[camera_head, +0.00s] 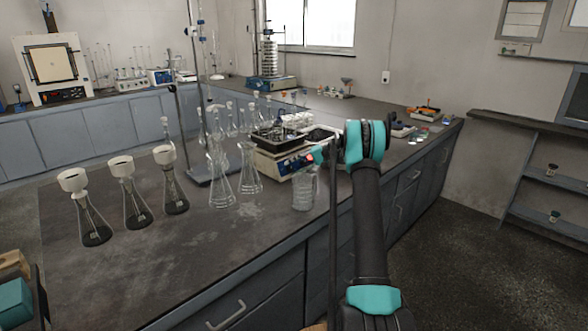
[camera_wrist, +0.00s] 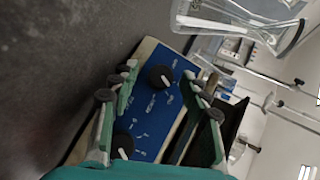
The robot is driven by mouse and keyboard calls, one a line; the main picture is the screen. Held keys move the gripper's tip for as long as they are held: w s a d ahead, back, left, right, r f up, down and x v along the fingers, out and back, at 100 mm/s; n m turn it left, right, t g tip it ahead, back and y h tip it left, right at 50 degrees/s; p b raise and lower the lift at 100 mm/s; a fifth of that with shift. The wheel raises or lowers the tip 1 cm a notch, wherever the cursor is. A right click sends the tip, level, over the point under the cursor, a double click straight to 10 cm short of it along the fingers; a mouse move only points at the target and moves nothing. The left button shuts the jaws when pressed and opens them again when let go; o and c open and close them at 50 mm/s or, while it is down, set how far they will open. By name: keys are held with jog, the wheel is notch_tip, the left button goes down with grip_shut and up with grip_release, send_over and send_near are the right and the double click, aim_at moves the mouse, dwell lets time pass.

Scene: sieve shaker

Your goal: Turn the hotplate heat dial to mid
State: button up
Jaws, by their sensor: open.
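The hotplate (camera_head: 271,168) is a cream box with a blue front panel and a dark top, standing on the bench. In the wrist view its blue panel (camera_wrist: 150,110) appears tilted and carries two black dials with white pointer marks. One dial (camera_wrist: 160,77) lies between my fingertips in the picture; the other dial (camera_wrist: 122,146) is lower, nearer the palm. The labels are too small to read, so I cannot tell which is the heat dial. My gripper (camera_wrist: 160,80) is open and empty in front of the panel; it also shows in the head view (camera_head: 318,156). Contact is not visible.
A glass beaker (camera_head: 304,188) stands just below my gripper in the head view. Conical flasks (camera_head: 220,185) stand left of the hotplate, and several funnel-topped flasks (camera_head: 130,195) farther left. A retort stand (camera_head: 184,125) rises behind. The front bench top (camera_head: 170,265) is clear.

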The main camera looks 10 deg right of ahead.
jog(key=v, duration=1.2)
jog(key=shift+d+f, duration=0.1)
jog(key=shift+d, duration=0.05)
